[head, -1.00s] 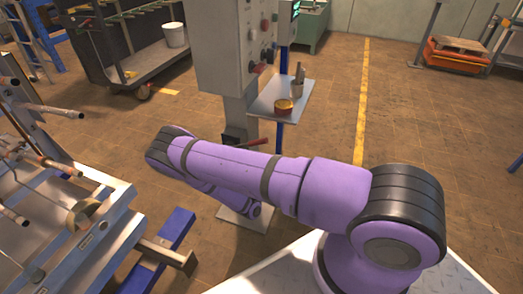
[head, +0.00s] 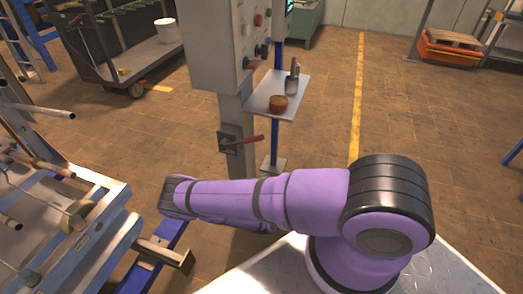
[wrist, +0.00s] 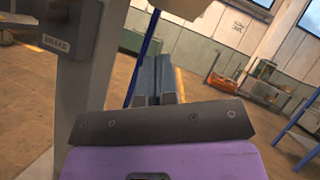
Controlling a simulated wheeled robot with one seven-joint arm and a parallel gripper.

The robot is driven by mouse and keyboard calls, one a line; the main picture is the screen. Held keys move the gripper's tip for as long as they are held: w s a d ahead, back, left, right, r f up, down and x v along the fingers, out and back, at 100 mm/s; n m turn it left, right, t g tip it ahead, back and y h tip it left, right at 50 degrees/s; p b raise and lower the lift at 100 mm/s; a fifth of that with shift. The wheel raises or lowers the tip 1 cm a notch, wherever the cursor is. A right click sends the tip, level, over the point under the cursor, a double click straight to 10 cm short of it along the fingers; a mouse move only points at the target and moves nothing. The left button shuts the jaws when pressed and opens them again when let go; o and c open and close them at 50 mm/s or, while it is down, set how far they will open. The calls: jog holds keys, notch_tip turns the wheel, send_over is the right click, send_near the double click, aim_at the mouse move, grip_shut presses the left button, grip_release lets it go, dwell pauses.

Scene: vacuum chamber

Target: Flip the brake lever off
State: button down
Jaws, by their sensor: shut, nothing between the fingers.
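The brake lever (head: 243,140) has a red handle and sits on a dark plate on the grey control post, below the cabinet. In the head view its handle points right, tilted slightly up. In the wrist view a plate marked BRAKE (wrist: 57,44) is at the upper left on the post; I cannot make out the red handle there. My gripper (wrist: 158,75) is in the middle of the wrist view, its fingers together and empty, to the right of the post. In the head view my gripper is hidden behind my purple arm.
A grey control cabinet (head: 220,45) tops the post. A metal rack (head: 95,225) stands at left.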

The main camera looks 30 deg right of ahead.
jog(key=a+r+x, duration=0.1)
jog(key=r+x, duration=0.1)
jog(key=x, duration=1.1)
jog(key=shift+a, duration=0.45)
